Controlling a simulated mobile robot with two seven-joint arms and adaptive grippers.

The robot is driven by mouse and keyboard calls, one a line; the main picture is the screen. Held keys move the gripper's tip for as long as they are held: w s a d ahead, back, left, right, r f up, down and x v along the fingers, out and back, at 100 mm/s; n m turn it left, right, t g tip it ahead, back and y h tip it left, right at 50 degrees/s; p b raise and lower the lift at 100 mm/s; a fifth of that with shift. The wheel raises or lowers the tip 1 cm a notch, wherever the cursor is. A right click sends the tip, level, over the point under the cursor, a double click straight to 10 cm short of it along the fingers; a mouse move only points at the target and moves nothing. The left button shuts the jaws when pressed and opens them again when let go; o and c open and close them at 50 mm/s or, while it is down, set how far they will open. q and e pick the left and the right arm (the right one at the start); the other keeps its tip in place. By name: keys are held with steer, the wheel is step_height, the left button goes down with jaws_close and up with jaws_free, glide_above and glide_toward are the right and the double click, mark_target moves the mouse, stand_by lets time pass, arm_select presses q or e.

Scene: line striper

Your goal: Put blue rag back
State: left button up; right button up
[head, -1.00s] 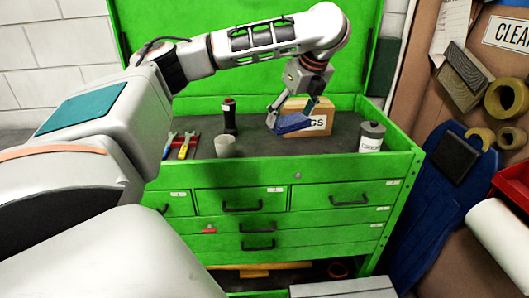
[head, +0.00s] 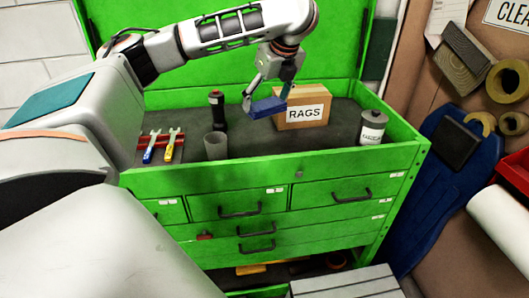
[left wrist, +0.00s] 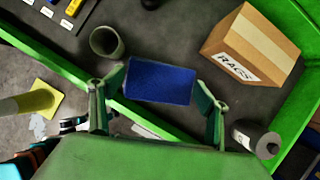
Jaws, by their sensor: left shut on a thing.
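The blue rag (head: 268,107) is a folded flat pad. My left gripper (head: 266,98) is shut on it and holds it at the left front of the cardboard box labelled RAGS (head: 303,108), above the green chest's dark top. In the left wrist view the rag (left wrist: 160,82) spans between the two fingers, and the box (left wrist: 250,52) is to its upper right, apart from it. A strip of lighter tape runs across the box's top in that view. My right gripper is not seen.
The green tool chest (head: 300,172) has a raised front rim. On its top, a grey cup (head: 215,146) and a dark bottle (head: 217,110) stand left of the rag, with blue and yellow tools (head: 160,147) farther left. A grey can (head: 372,127) stands at the right.

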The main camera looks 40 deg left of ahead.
arm_select(q)
step_height(320, 180, down, 12)
steer(key=b, duration=0.4)
steer(key=shift+f, duration=0.8)
step_height(320, 180, down, 4)
steer(key=shift+r+b, duration=0.1)
steer(key=shift+b, duration=0.95)
steer(key=shift+r, duration=0.15)
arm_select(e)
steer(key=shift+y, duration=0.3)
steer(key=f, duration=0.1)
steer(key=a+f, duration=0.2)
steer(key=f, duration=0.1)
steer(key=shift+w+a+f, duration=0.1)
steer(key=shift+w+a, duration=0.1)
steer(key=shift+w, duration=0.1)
